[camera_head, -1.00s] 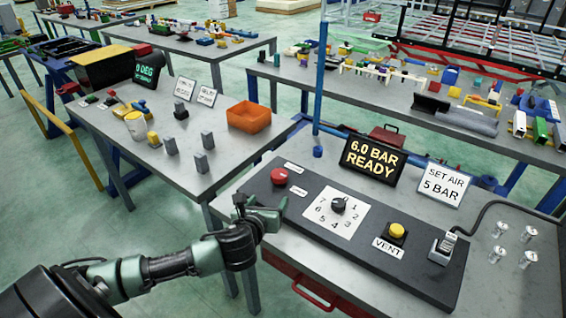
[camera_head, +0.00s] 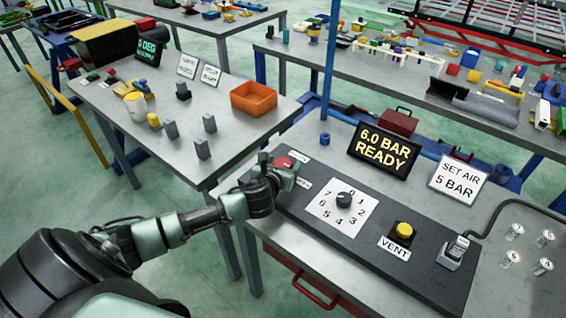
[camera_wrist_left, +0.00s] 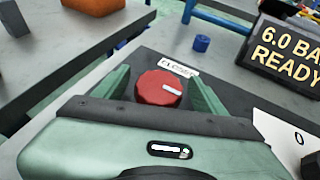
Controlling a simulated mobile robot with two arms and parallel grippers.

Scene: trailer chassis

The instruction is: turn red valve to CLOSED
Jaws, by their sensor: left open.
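The red valve (camera_head: 284,163) is a round knob on the left end of the dark control panel (camera_head: 373,254). In the left wrist view the red valve (camera_wrist_left: 159,88) shows a white pointer mark aimed to the right, with a CLOSED label (camera_wrist_left: 180,67) just behind it. My left gripper (camera_head: 279,170) is at the valve in the head view and partly covers it. In the left wrist view its open green fingers (camera_wrist_left: 161,90) stand on either side of the knob, with small gaps visible. Contact cannot be told. My right gripper is not in view.
On the same panel are a numbered dial (camera_head: 343,200), a yellow VENT button (camera_head: 404,231) and a grey switch (camera_head: 453,252). A display (camera_head: 383,153) reads 6.0 BAR READY; a sign (camera_head: 458,180) reads SET AIR 5 BAR. Several small cans stand at right.

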